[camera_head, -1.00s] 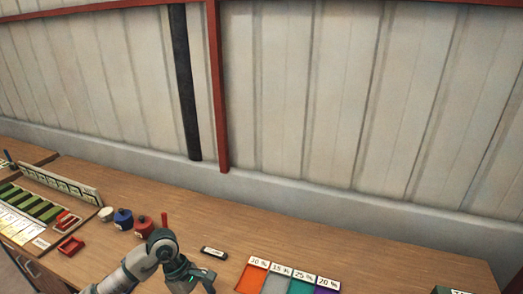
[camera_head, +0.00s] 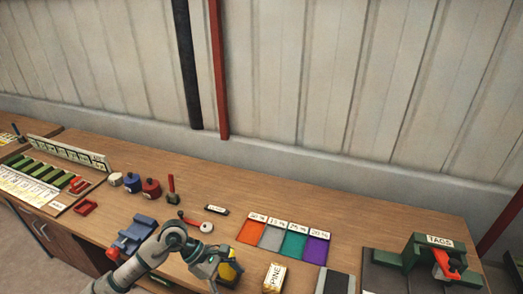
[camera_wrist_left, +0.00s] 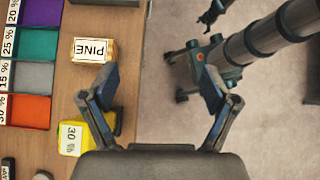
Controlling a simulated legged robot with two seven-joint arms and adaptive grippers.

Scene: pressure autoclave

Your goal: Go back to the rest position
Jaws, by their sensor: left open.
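My left gripper (camera_head: 222,270) is at the front of the wooden bench in the head view, its arm coming in from the lower left. In the left wrist view the gripper (camera_wrist_left: 160,80) has its fingers spread wide with nothing between them, over the bench edge and floor. A yellow block marked 30 % (camera_wrist_left: 72,138) lies beside the left finger, partly hidden by it. It shows behind the gripper in the head view (camera_head: 236,266). I cannot make out my right gripper.
A PINE block (camera_head: 274,277) stands right of the gripper. Coloured trays (camera_head: 296,245) lie behind it. A green TAGS device (camera_head: 425,253) stands at the right. Red and blue pots (camera_head: 151,188) and a blue device (camera_head: 133,233) are left. The bench's rear strip is mostly clear.

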